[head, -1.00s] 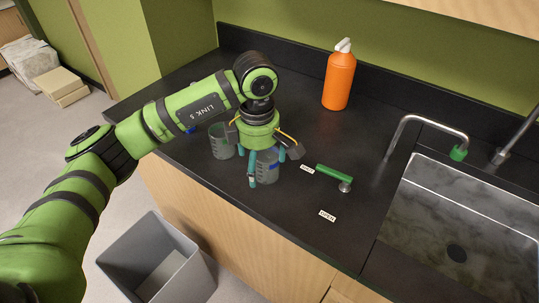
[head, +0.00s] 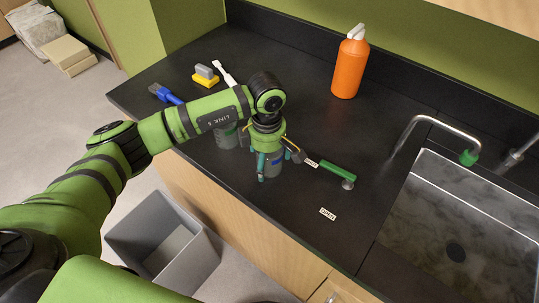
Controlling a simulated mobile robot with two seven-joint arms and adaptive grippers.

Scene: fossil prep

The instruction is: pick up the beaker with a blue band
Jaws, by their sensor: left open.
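The beaker with a blue band (head: 273,171) stands on the black counter, directly under my left gripper (head: 271,163). It is clear grey, and a little of the blue band shows between the fingers. My left gripper points down and is open, with its teal fingers around the beaker's sides. Its upper part is hidden by the gripper, and I cannot tell whether the fingers touch it. A second beaker (head: 226,138) stands to the left, partly hidden behind my arm. My right gripper is not in view.
A green-handled valve (head: 337,171) and small labels lie close to the right. An orange bottle (head: 349,66) stands at the back. A blue brush (head: 165,94) and a yellow-and-grey block (head: 206,76) lie left. The sink (head: 460,215) is at right; a grey bin (head: 160,240) stands below.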

